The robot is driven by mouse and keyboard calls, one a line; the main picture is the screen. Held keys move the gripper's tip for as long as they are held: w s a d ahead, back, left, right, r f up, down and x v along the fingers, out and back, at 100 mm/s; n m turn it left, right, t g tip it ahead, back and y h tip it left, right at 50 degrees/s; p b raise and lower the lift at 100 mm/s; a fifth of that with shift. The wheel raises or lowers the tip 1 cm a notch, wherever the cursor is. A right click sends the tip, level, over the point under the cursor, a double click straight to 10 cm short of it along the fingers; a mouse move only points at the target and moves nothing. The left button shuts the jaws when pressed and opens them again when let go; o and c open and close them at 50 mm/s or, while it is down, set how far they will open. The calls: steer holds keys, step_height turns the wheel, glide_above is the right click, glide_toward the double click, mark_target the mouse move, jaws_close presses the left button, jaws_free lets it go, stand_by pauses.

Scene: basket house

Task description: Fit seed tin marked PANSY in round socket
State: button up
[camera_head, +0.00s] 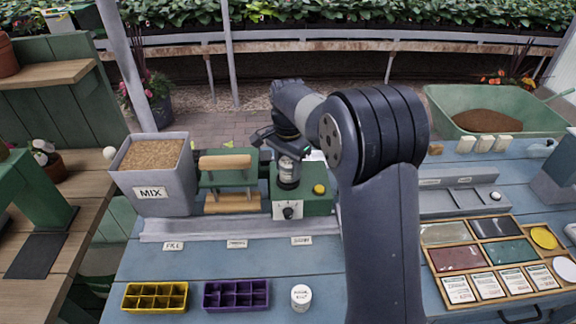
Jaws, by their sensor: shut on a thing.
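My gripper (287,150) is at the back middle of the bench, shut on a small dark tin (288,172) with a pale label. The tin is upright above or on the top of a green box (318,198); I cannot tell whether it touches. The label's word is too small to read. The round socket is not clearly visible; the tin and my arm may hide it. A second, white tin (301,297) stands apart at the bench's front, its label also unreadable.
A grey MIX bin (165,205) and a green press with wooden bars (226,190) stand left of the green box. Yellow (155,297) and purple (236,295) seed trays lie in front. A wooden-framed tray (492,222) lies right. My arm hides the middle right.

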steer(key=shift+f+b, duration=0.35)
steer(key=shift+f, duration=0.35)
stand_by(0.5)
steer(key=o, duration=1.5)
steer(key=shift+o, duration=0.2)
steer(key=shift+r+p, duration=3.45)
steer(key=shift+r, duration=0.6)
steer(key=shift+f, duration=0.15)
